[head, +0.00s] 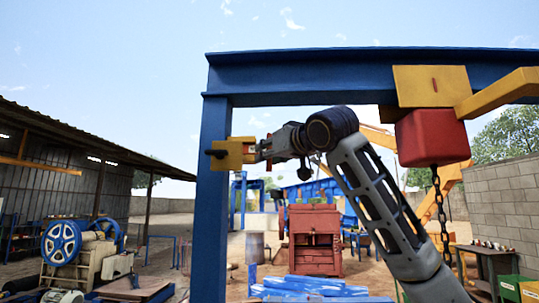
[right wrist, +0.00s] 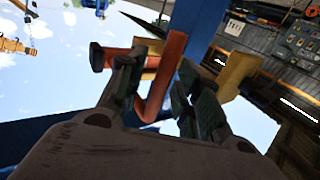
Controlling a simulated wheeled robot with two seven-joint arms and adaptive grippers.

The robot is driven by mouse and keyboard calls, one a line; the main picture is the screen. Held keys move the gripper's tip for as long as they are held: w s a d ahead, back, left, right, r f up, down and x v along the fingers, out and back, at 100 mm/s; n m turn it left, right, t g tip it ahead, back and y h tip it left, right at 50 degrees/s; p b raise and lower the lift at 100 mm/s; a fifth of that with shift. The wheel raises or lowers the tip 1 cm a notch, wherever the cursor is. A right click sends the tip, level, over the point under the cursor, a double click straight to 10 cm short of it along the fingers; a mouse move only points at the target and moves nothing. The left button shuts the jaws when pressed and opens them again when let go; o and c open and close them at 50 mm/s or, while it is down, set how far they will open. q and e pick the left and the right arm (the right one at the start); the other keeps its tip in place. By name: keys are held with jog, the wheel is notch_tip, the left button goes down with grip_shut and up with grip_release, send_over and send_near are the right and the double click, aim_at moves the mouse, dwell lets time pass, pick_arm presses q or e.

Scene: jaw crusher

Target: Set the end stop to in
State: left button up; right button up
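The end stop looks to be the yellow block (head: 232,153) on the upper part of the blue post (head: 212,200), with a dark knob at its left. In the right wrist view its yellow parts (right wrist: 238,72) sit against the blue post, and an orange-red bent handle (right wrist: 172,65) stands out from it. My right gripper (head: 263,150) is right beside the block. In the right wrist view its fingers (right wrist: 157,92) are spread, with part of the handle between them. I cannot tell whether a finger touches the handle. My left gripper is not in view.
A blue overhead beam (head: 350,78) runs above my right arm. A red hoist block (head: 433,138) with a hanging chain (head: 441,205) is to the right. A red crusher (head: 315,238) stands behind, and a machine with blue wheels (head: 62,243) is at the left.

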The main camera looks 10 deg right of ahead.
jog(key=v, duration=1.2)
dwell(0.5)
